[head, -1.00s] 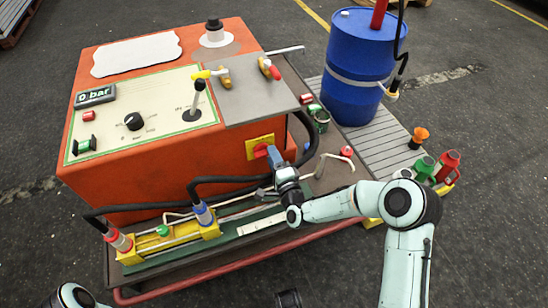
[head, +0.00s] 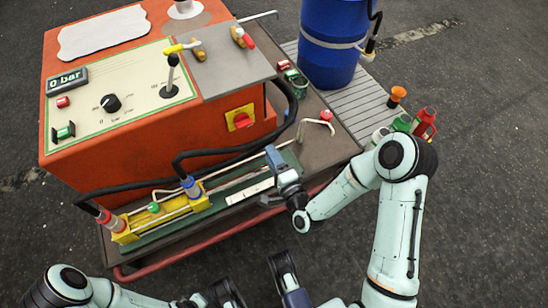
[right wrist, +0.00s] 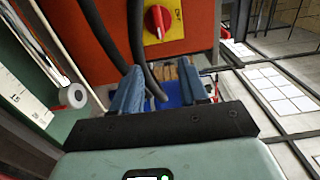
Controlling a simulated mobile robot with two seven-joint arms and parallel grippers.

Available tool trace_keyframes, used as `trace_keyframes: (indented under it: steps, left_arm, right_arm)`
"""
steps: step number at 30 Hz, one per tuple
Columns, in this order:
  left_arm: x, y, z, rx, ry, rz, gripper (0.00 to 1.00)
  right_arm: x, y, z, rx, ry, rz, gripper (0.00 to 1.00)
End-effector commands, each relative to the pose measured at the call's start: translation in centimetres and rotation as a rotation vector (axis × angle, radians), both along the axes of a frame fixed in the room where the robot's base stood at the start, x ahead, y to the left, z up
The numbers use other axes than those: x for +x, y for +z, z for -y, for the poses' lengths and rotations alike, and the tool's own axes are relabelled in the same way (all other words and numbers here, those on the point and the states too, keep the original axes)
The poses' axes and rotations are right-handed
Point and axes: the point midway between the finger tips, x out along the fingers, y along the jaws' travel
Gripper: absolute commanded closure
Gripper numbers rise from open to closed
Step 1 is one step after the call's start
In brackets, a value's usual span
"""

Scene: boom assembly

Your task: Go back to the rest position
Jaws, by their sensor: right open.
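My right gripper (head: 275,157) is in front of the orange machine, over the cart's front edge area. In the right wrist view its two blue fingers (right wrist: 158,90) stand apart with nothing gripped between them. The red rotary switch (head: 240,118) on its yellow plate is on the machine's front, up and left of the gripper and apart from it. The switch also shows at the top of the right wrist view (right wrist: 155,22). My left arm comes in at the lower left of the head view. Dark parts show at the bottom edge, but the left fingers' state is unclear.
The orange machine (head: 150,140) has a panel with a lever (head: 171,75) and a 0 bar display (head: 67,80). Black hoses (head: 225,152) run to a yellow cylinder unit (head: 165,217) on the cart. A blue barrel (head: 328,50) stands at the back right. Open floor lies right.

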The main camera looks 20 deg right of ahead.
Motion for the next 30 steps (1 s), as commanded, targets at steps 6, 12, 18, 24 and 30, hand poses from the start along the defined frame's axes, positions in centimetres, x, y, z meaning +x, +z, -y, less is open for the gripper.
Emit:
trace_keyframes:
  steps: [6, 12, 18, 24, 30]
  left_arm:
    - [0.3, 0.2, 0.0, 0.001, -0.001, 0.010, 0.57]
    - [0.3, 0.2, 0.0, 0.000, 0.000, 0.009, 0.57]
    - [0.2, 0.2, 0.0, 0.001, -0.001, 0.008, 0.57]
    - [-0.1, 1.6, 0.0, -0.001, 0.008, 0.002, 0.57]
    - [-1.0, 8.7, 0.2, -0.010, 0.049, -0.020, 0.57]
  right_arm:
    - [-0.8, 0.0, 0.1, 0.001, -0.001, 0.000, 0.56]
    - [-0.8, 0.0, 0.0, 0.000, -0.001, 0.000, 0.56]
    - [-0.8, 0.0, 0.0, 0.000, -0.001, 0.000, 0.56]
    - [-1.3, -0.4, -0.3, -0.037, 0.017, -0.065, 0.56]
    - [-5.2, -2.2, -1.5, -0.232, 0.144, -0.390, 0.56]
